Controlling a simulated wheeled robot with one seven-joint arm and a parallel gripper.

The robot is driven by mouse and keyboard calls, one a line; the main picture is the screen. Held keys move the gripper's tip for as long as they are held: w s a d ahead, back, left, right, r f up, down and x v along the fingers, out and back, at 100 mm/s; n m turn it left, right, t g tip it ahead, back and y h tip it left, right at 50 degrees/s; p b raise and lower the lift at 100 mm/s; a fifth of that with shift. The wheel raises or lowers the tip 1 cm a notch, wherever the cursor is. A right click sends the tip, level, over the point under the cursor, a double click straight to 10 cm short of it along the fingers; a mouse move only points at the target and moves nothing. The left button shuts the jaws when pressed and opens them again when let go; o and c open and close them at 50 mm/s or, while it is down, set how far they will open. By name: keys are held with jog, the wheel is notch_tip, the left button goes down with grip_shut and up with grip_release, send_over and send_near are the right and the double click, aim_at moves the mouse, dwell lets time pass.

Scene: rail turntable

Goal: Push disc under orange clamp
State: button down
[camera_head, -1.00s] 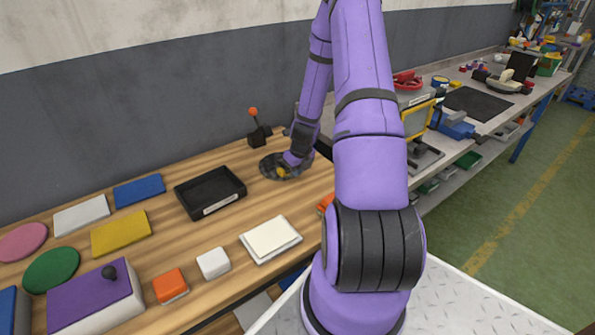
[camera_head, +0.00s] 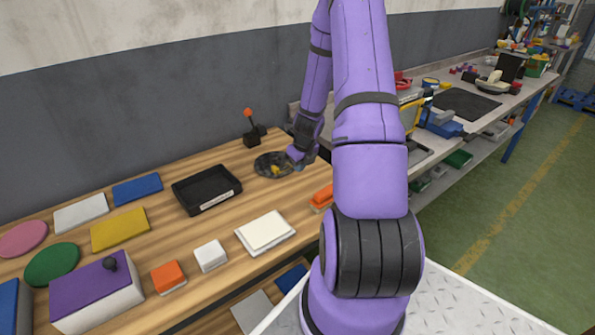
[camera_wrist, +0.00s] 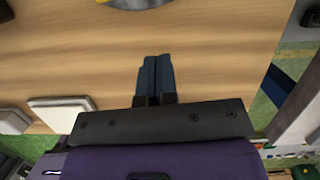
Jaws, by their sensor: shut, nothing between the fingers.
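A dark, mottled disc (camera_head: 265,160) lies flat on the wooden table near the back wall, with a small yellow part (camera_head: 275,169) on it. The yellow part also shows at the top edge of the wrist view (camera_wrist: 125,3). A black upright fixture (camera_head: 254,135) with an orange knob on its lever stands just behind the disc; it looks like the orange clamp. My gripper (camera_wrist: 155,76) is shut and empty, over bare wood. In the head view my gripper (camera_head: 298,166) is at the disc's right side; whether it touches the disc is unclear.
A black tray (camera_head: 207,190) lies left of the disc. An orange block (camera_head: 322,196) sits near the table's right edge. A white pad (camera_head: 265,232), a white block (camera_head: 211,256) and colored plates lie nearer and left. Bare wood lies between the disc and white pad.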

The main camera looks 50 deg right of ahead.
jog(key=v, duration=0.6)
